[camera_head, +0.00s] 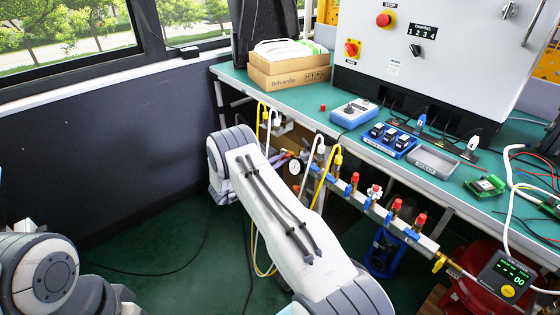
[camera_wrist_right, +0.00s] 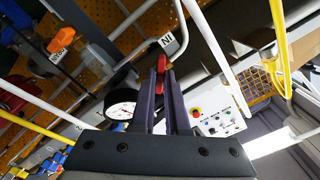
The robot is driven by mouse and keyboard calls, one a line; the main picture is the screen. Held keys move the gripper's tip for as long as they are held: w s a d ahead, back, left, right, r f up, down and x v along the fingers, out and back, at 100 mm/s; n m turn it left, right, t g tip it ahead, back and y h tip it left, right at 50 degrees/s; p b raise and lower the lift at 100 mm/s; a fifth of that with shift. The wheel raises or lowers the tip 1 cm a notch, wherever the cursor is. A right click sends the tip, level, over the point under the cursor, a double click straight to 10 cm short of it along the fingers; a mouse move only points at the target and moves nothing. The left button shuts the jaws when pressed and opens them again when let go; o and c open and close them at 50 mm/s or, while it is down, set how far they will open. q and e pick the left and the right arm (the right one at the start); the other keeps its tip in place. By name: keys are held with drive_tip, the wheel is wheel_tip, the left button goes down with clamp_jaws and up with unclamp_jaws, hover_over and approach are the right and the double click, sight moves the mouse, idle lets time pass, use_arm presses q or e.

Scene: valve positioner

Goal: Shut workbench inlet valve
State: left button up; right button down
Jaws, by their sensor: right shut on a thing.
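In the right wrist view the two dark fingers of my right gripper (camera_wrist_right: 164,88) are closed together on a red valve handle (camera_wrist_right: 164,67). A white label reading "IN" (camera_wrist_right: 169,43) is right beside the handle. Only the red end shows between and above the fingertips; the valve body is not clear. In the head view my right arm reaches under the workbench's left end, and its link covers much of the area around the gripper. My left gripper is out of view.
A round pressure gauge (camera_wrist_right: 122,108) is close to the left of my fingers. White and yellow hoses hang near the green workbench (camera_head: 300,105). A manifold (camera_head: 385,212) with several red-topped valves runs along the bench front. Cardboard boxes (camera_head: 288,72) stand on top.

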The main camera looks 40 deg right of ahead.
drive_tip(key=n, duration=0.4)
drive_tip(key=shift+n, duration=2.2)
drive_tip(key=c, duration=0.9)
unclamp_jaws()
drive_tip(key=shift+a, duration=0.1)
drive_tip(key=a, duration=0.7)
drive_tip(key=a+p, duration=0.1)
drive_tip(key=a, duration=0.2)
drive_tip(key=shift+s+a, duration=0.15)
drive_tip(key=shift+s, duration=0.25)
